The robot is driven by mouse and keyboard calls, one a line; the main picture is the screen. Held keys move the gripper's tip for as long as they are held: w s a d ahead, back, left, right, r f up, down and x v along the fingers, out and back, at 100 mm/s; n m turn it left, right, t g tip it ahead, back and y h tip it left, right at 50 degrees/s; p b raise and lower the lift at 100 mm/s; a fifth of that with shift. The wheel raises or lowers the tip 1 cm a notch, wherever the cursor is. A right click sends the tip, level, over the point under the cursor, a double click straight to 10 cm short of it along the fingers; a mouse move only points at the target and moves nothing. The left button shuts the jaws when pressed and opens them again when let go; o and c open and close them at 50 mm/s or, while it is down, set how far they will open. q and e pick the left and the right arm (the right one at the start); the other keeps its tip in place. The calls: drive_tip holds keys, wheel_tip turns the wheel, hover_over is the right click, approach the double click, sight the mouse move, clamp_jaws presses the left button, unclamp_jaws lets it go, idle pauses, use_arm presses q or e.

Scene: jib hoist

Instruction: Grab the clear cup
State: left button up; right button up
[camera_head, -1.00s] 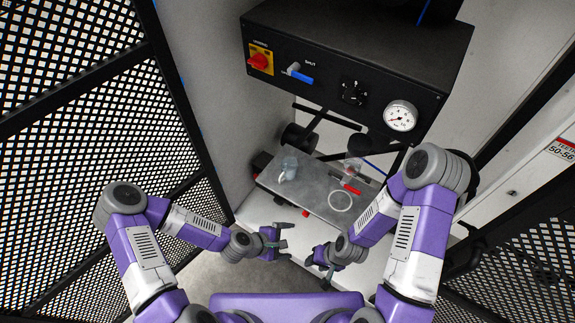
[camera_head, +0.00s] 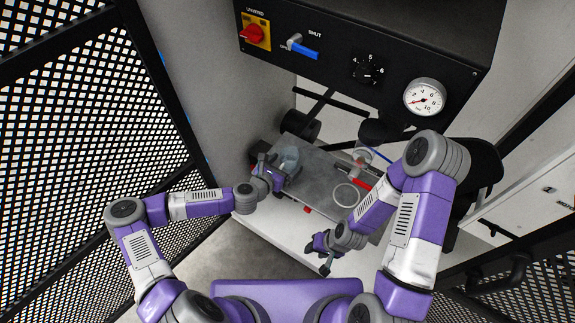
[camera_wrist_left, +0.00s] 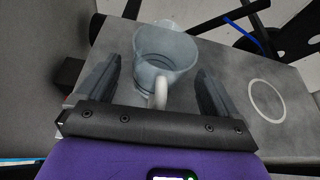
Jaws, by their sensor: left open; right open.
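The clear cup (camera_head: 288,158) stands at the left end of the grey metal plate. In the left wrist view the cup (camera_wrist_left: 165,58) is see-through, with a pale handle turned toward my gripper. My left gripper (camera_head: 268,168) is open at the cup. In the left wrist view its two fingers (camera_wrist_left: 158,85) lie on either side of the cup's near part and handle, with gaps showing. My right gripper (camera_head: 322,255) is open and empty, low in front of the plate.
The grey plate (camera_head: 318,182) also carries a white ring (camera_head: 346,195), a red-handled tool (camera_head: 362,184) and another clear item (camera_head: 362,156). A black control panel (camera_head: 350,60) with a gauge (camera_head: 425,97) hangs above. Perforated black panels (camera_head: 60,130) stand at the left.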

use_arm(q)
drive_tip(key=shift+w+d+f, duration=0.25)
drive_tip(key=shift+w+d, duration=0.05)
drive_tip(key=shift+w, duration=0.15)
drive_tip(key=c, duration=1.1)
